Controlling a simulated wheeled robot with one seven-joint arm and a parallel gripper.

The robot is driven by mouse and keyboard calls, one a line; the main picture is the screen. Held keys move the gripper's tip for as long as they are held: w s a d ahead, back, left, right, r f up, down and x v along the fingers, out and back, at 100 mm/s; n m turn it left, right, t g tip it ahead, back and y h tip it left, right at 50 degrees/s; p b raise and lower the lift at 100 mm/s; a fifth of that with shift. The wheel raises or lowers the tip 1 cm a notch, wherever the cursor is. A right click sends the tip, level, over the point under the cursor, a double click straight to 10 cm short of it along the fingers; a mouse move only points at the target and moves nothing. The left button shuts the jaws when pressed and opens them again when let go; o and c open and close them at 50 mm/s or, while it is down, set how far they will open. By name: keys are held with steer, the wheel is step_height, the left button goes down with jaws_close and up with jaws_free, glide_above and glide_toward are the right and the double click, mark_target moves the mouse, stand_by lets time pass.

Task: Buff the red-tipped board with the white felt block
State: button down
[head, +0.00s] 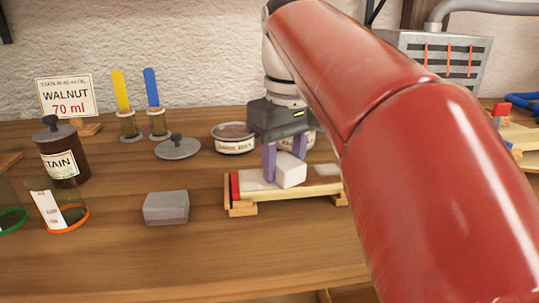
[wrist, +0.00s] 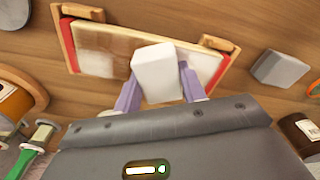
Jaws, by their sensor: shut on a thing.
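The white felt block (head: 291,171) is gripped between the two purple fingers of my gripper (head: 284,164). It also shows between the fingertips (wrist: 159,88) in the wrist view as a white block (wrist: 155,68). The red-tipped board (head: 254,181) lies flat in a low wooden holder (head: 243,211). The block is at the board's top face, around its middle, and appears to touch it. In the wrist view the board (wrist: 97,43) shows red at both ends, with pale and brownish patches on its face. My arm hides the board's right end in the head view.
A grey block (head: 166,208) stands left of the holder. Behind are an open tin (head: 233,145), a grey lid (head: 178,148) and yellow and blue sticks (head: 151,88). A brown stain jar (head: 63,157) and glasses (head: 58,213) stand at the left. The front table is clear.

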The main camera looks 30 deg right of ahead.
mark_target(258, 178)
steer(key=shift+w+a, duration=0.4)
steer(key=shift+a, duration=0.8)
steer(key=shift+w+a, duration=0.4)
steer(key=shift+a, duration=0.8)
steer(key=shift+w+a, duration=0.4)
steer(key=shift+a, duration=0.8)
steer(key=shift+w+f, duration=0.1)
steer(key=shift+d, duration=0.55)
steer(key=shift+s+d, duration=0.35)
steer(key=shift+d, duration=0.65)
steer(key=shift+s+d, duration=0.4)
steer(key=shift+d, duration=0.55)
steer(key=shift+s+d, duration=0.35)
steer(key=shift+d, duration=0.65)
steer(key=shift+s+d, duration=0.3)
steer(key=shift+d, duration=0.6)
steer(key=shift+s+d, duration=0.3)
steer(key=shift+d, duration=0.6)
steer(key=shift+s+d, duration=0.35)
steer(key=shift+d, duration=0.75)
steer(key=shift+s+d, duration=0.35)
steer(key=shift+d, duration=0.7)
steer(key=shift+s+d, duration=0.35)
steer(key=shift+d, duration=0.75)
steer(key=shift+a, duration=0.1)
